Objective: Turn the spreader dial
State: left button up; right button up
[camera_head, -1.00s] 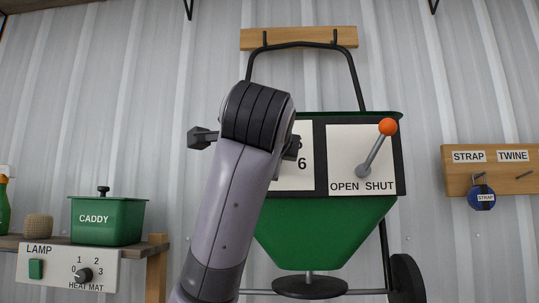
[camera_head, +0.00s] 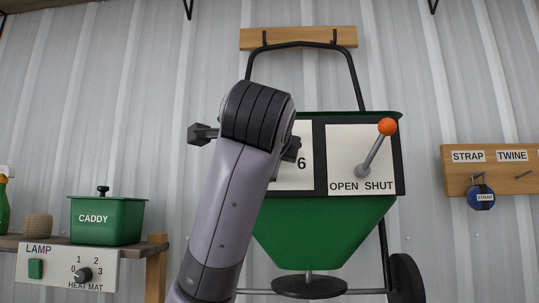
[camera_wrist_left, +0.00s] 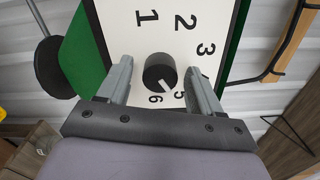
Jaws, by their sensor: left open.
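The spreader (camera_head: 322,232) is a green hopper hanging on the wall, with a white dial panel mostly hidden by my arm in the head view. In the left wrist view, the round black dial (camera_wrist_left: 157,69) sits on the white panel (camera_wrist_left: 165,40). Its white mark points toward the space between 5 and 6. The numbers 1, 2, 3, 5 and 6 show; 4 is hidden by a finger. My left gripper (camera_wrist_left: 158,68) is open, with one finger on each side of the dial and visible gaps; I cannot tell its depth. My right gripper is not in view.
A lever (camera_head: 374,155) with an orange knob stands right of the dial panel, above OPEN and SHUT. A shelf at left holds a green caddy (camera_head: 106,222) above a control panel (camera_head: 60,266). A hook board (camera_head: 506,184) hangs at right.

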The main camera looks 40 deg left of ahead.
pick_arm(q)
jog(key=shift+s, duration=0.1)
jog(key=b+v, duration=0.5)
jog(key=v, duration=0.2)
jog(key=shift+b, duration=0.3)
jog(key=shift+d, duration=0.1)
dwell(0.4)
